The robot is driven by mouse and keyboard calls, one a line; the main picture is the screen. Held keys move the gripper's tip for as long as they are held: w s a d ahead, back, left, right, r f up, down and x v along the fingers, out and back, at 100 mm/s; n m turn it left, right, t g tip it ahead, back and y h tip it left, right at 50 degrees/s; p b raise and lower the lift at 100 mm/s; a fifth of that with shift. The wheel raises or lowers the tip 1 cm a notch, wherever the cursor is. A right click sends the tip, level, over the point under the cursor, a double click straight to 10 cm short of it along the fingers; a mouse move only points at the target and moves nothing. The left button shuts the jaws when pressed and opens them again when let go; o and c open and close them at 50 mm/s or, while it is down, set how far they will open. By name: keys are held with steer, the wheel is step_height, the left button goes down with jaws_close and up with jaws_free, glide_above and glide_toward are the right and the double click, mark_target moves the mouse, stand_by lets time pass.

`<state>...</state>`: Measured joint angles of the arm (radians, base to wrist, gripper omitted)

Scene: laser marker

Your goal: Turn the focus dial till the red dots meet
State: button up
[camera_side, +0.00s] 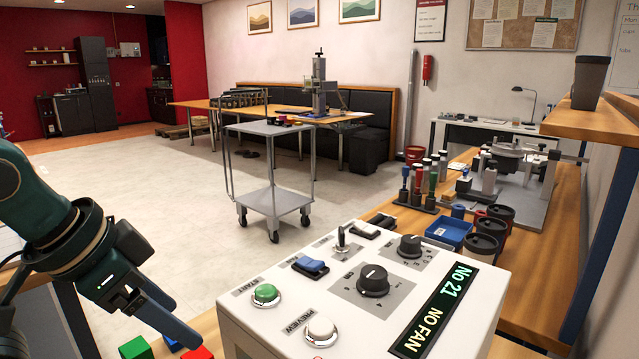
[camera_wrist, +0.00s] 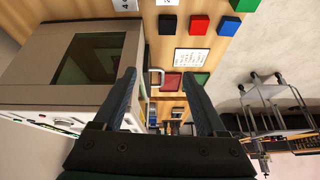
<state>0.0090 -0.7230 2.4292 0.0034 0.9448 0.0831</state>
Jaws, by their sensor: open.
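A white control box (camera_side: 255,325) stands in the front middle of the side view. Two black dials sit on its sloped top, a larger one (camera_side: 373,280) and one further back (camera_side: 410,246). Their labels are too small to tell which is the focus dial. No red dots can be made out. My gripper (camera_side: 178,325) is open and empty to the left of the box, apart from both dials. In the wrist view my gripper (camera_wrist: 158,76) has its fingers spread with nothing between them. A grey cabinet with a dark green window (camera_wrist: 90,58) stands to their left.
The box also carries a green START button (camera_side: 265,293), a white PREVIEW button (camera_side: 320,329), a blue rocker switch (camera_side: 311,266), a toggle (camera_side: 342,240) and a display (camera_side: 437,310). Coloured blocks (camera_wrist: 200,25) lie on the wooden table. A trolley (camera_side: 272,200) stands behind.

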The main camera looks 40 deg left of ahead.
steer(key=w+d+r+m, duration=0.1)
steer(key=w+r+m, duration=0.2)
steer(key=r+m, duration=0.5)
steer(key=g+h, duration=0.2)
steer(key=h, duration=0.1)
glide_toward(373, 272)
steer(key=f, duration=0.1)
steer(key=w+f, duration=0.1)
steer(key=shift+a+f, duration=0.15)
steer(key=shift+f, duration=0.2)
steer(key=shift+w+d+f, duration=0.25)
steer(key=shift+d+f, duration=0.05)
steer(key=shift+d, duration=0.2)
steer(key=shift+d+f+g, duration=0.1)
steer(key=shift+f+g, duration=0.1)
steer(key=shift+g, duration=0.1)
steer(key=shift+x, duration=2.3)
steer(key=shift+w, duration=0.1)
jaws_close()
